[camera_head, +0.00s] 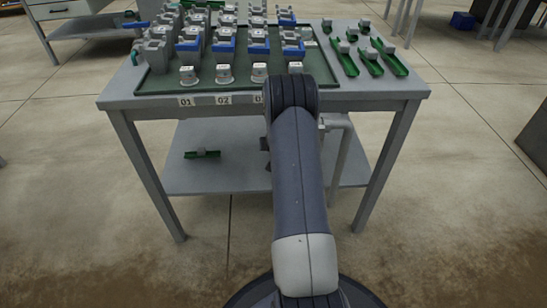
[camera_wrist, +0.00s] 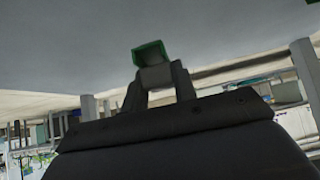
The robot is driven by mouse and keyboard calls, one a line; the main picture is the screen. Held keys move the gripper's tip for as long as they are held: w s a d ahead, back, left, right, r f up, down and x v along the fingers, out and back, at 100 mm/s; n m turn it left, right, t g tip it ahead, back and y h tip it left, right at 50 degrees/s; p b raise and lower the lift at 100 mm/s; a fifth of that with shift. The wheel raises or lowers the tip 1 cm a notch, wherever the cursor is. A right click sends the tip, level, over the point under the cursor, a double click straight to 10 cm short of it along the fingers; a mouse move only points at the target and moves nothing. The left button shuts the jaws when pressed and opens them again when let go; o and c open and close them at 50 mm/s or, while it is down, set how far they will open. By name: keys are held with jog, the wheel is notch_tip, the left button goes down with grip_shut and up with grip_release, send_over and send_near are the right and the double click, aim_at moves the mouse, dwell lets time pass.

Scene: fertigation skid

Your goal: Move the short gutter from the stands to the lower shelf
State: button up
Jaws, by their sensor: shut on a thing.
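My gripper (camera_wrist: 158,80) is shut on the grey block of a short green gutter (camera_wrist: 148,52), seen end-on in the wrist view. A broad grey surface, apparently the lower shelf, lies beyond it; I cannot tell whether the gutter touches it. In the head view my arm hides the held gutter and most of my gripper, which are at the lower shelf (camera_head: 225,180) under the table.
Another short green gutter with a grey block (camera_head: 202,154) lies on the shelf's left. The table legs (camera_head: 388,165) flank the shelf. The tabletop holds a green tray (camera_head: 160,84) of grey and blue parts, and several green gutters (camera_head: 370,62) at the right.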

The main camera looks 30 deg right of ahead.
jog(key=shift+f+b, duration=1.2)
jog(key=shift+f, duration=1.3)
jog(key=shift+f, duration=0.25)
jog(key=o, duration=1)
jog(key=shift+r, duration=0.1)
jog(key=shift+o, duration=0.2)
jog(key=shift+r, duration=0.1)
jog(key=shift+s+a+r, duration=0.1)
jog(key=shift+r, duration=0.15)
jog(key=p+v, duration=0.3)
jog(key=v, duration=0.8)
jog(key=shift+s+a+r+p, duration=0.15)
jog(key=shift+s+r+p, duration=0.05)
jog(key=shift+p, duration=0.1)
